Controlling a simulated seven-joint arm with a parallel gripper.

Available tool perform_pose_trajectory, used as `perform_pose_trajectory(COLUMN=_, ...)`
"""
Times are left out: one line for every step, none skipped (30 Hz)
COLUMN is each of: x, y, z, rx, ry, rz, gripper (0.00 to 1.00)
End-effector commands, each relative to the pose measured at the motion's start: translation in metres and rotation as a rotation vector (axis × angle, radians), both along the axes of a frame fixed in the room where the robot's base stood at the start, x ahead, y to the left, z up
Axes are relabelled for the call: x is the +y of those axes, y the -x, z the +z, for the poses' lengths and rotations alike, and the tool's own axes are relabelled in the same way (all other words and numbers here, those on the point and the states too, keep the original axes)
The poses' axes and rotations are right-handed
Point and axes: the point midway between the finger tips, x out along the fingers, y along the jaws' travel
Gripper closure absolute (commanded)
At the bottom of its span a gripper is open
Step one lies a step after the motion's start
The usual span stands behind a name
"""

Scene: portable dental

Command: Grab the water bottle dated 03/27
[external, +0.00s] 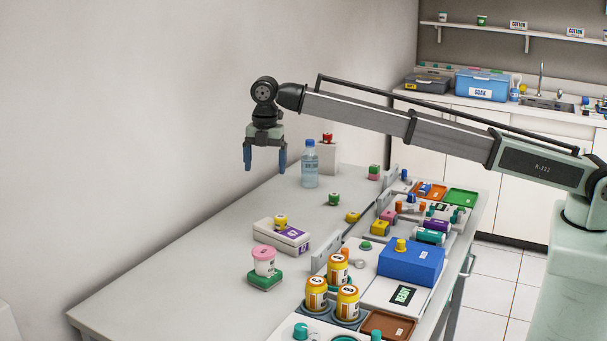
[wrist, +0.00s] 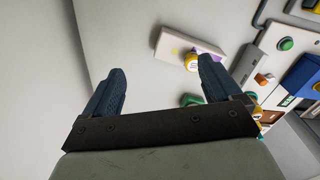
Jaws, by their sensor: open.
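A clear water bottle with a blue cap (external: 310,168) stands upright on the grey table near the wall in the external view. Its date is too small to read. My gripper (external: 265,168) is open and empty, pointing down to the left of the bottle and apart from it. In the wrist view my gripper's two blue fingers (wrist: 162,90) are spread with nothing between them. I cannot make out the bottle in the wrist view.
A white box with a red-topped item (external: 328,155) stands right behind the bottle. A white and purple box (external: 281,237), a pink-lidded jar (external: 263,262) and orange bottles (external: 338,268) are nearer the front. The table's left part (external: 185,285) is clear.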

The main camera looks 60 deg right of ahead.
Motion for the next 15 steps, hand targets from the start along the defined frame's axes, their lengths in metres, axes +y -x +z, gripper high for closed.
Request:
perform_pose_trajectory(x=-0.031, y=-0.012, z=0.004, rx=-0.004, ry=-0.001, rz=-0.035, gripper=0.09)
perform_pose_trajectory(x=-0.047, y=-0.018, z=0.006, rx=-0.007, ry=-0.002, rz=-0.053, gripper=0.09)
perform_pose_trajectory(x=-0.069, y=-0.025, z=0.009, rx=-0.009, ry=-0.004, rz=-0.078, gripper=0.09)
perform_pose_trajectory(x=-0.085, y=-0.03, z=0.012, rx=-0.011, ry=-0.004, rz=-0.095, gripper=0.09)
perform_pose_trajectory(x=-0.101, y=-0.035, z=0.014, rx=-0.014, ry=-0.005, rz=-0.113, gripper=0.09)
perform_pose_trajectory(x=-0.121, y=-0.04, z=0.017, rx=-0.017, ry=-0.006, rz=-0.135, gripper=0.09)
perform_pose_trajectory(x=-0.135, y=-0.044, z=0.019, rx=-0.02, ry=-0.007, rz=-0.149, gripper=0.09)
perform_pose_trajectory(x=-0.149, y=-0.047, z=0.021, rx=-0.022, ry=-0.007, rz=-0.164, gripper=0.09)
perform_pose_trajectory(x=-0.164, y=-0.05, z=0.024, rx=-0.023, ry=-0.008, rz=-0.181, gripper=0.09)
perform_pose_trajectory(x=-0.175, y=-0.052, z=0.026, rx=-0.026, ry=-0.008, rz=-0.193, gripper=0.09)
perform_pose_trajectory(x=-0.186, y=-0.054, z=0.027, rx=-0.026, ry=-0.008, rz=-0.204, gripper=0.09)
perform_pose_trajectory(x=-0.2, y=-0.056, z=0.029, rx=-0.028, ry=-0.008, rz=-0.219, gripper=0.09)
perform_pose_trajectory(x=-0.209, y=-0.058, z=0.031, rx=-0.029, ry=-0.009, rz=-0.229, gripper=0.09)
perform_pose_trajectory(x=-0.218, y=-0.059, z=0.032, rx=-0.031, ry=-0.008, rz=-0.238, gripper=0.09)
perform_pose_trajectory(x=-0.231, y=-0.06, z=0.034, rx=-0.031, ry=-0.009, rz=-0.253, gripper=0.09)
